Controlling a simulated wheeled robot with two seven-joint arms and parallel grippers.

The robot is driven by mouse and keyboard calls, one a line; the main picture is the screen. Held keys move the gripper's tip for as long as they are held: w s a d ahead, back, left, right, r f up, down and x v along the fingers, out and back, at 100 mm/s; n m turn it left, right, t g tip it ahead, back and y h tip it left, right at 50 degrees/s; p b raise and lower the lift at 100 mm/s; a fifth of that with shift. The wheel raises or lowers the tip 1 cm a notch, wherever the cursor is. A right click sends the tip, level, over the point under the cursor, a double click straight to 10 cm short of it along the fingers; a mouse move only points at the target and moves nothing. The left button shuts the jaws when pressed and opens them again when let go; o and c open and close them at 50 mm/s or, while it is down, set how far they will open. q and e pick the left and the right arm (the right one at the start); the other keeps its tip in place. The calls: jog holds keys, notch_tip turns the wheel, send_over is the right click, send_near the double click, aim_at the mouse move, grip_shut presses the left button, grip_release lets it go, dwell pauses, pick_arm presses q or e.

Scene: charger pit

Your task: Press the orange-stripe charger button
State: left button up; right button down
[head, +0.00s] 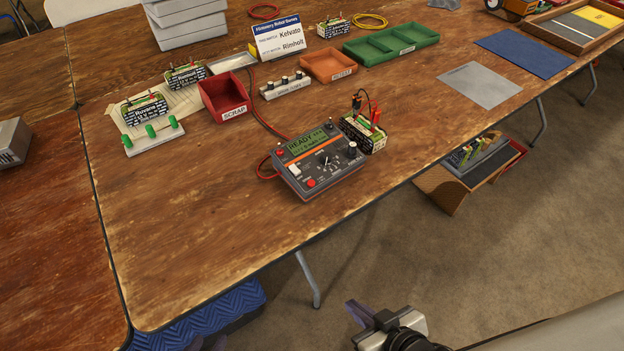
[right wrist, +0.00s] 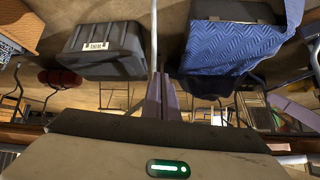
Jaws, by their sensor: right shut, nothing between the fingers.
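The charger (head: 325,182) is a dark grey box with an orange stripe across its top, on the table near its front edge. Its green display (head: 307,142) reads READY. A red button (head: 311,183) sits on its lower front face, among a white switch and knobs. My right gripper (head: 355,312) is below and in front of the table edge, apart from the charger. Its purple fingers (right wrist: 160,95) are shut and empty in the right wrist view.
A battery pack (head: 364,134) with red and black leads stands right beside the charger. A red SCRAP bin (head: 224,96), an orange bin (head: 328,65) and a green tray (head: 391,45) stand behind. The table in front and left of the charger is clear.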

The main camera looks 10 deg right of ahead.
dwell(0.8)
